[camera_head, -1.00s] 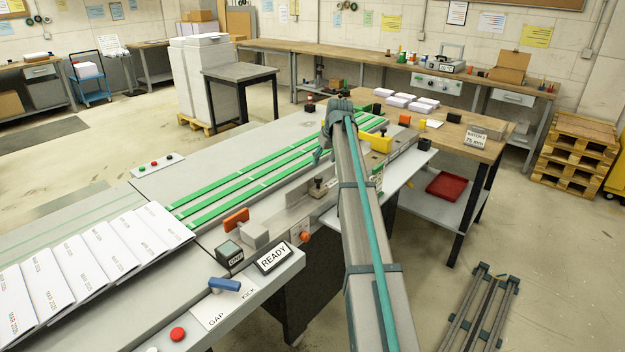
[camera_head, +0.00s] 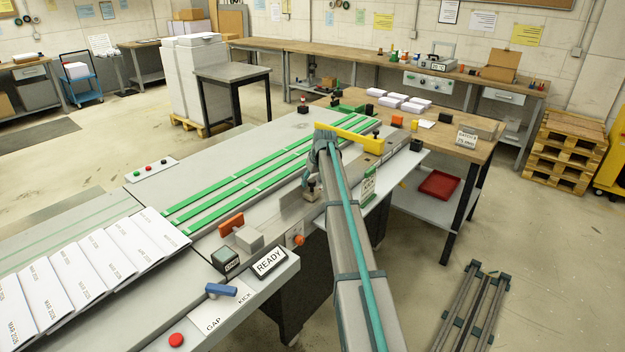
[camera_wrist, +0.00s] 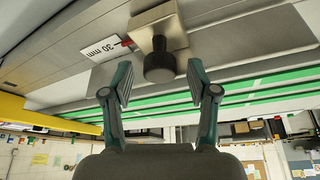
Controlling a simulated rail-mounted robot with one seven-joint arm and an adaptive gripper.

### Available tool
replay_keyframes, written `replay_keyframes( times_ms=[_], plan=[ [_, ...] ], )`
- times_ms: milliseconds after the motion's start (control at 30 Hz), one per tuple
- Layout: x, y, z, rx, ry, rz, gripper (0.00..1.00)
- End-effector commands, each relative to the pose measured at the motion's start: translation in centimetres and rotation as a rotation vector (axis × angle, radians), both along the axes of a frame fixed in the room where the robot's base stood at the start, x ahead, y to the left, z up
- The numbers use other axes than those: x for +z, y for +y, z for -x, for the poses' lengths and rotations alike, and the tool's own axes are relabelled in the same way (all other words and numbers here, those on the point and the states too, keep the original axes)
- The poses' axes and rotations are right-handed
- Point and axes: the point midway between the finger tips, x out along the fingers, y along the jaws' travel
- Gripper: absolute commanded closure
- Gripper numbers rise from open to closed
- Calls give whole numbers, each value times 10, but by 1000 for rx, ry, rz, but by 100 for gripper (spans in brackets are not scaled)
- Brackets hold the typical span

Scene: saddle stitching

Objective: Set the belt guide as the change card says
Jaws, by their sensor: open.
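A black round knob (camera_wrist: 160,62) on a metal block (camera_wrist: 158,22) lies ahead of my gripper (camera_wrist: 158,82) in the wrist view. The fingers are open, one on each side of the knob's line, with nothing held between them. Whether they are level with the knob in depth I cannot tell. A white "30 mm" label (camera_wrist: 97,48) with a red mark sits beside the block. In the head view the knob (camera_head: 311,186) stands on the machine's near side, and my arm hides most of the gripper. A small green-and-white card (camera_head: 368,184) stands right of my arm; its text is unreadable.
Green belts (camera_head: 240,185) run along the machine bed. A yellow bar (camera_head: 350,137) lies just beyond my gripper. An orange handle (camera_head: 231,226), a grey block (camera_head: 249,239) and a "READY" display (camera_head: 269,261) are nearer. A wooden table (camera_head: 455,140) stands at the right.

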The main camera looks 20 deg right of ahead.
Motion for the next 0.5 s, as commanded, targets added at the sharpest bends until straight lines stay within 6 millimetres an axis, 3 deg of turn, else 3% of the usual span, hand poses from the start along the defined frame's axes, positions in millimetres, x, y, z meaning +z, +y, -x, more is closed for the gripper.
replay_keyframes(
  times_ms=[200, 500],
  plan=[
    [0, 0, 0, 0, 0, 0, 43],
    [0, 0, 0, 0, 0, 0, 93]
  ],
)
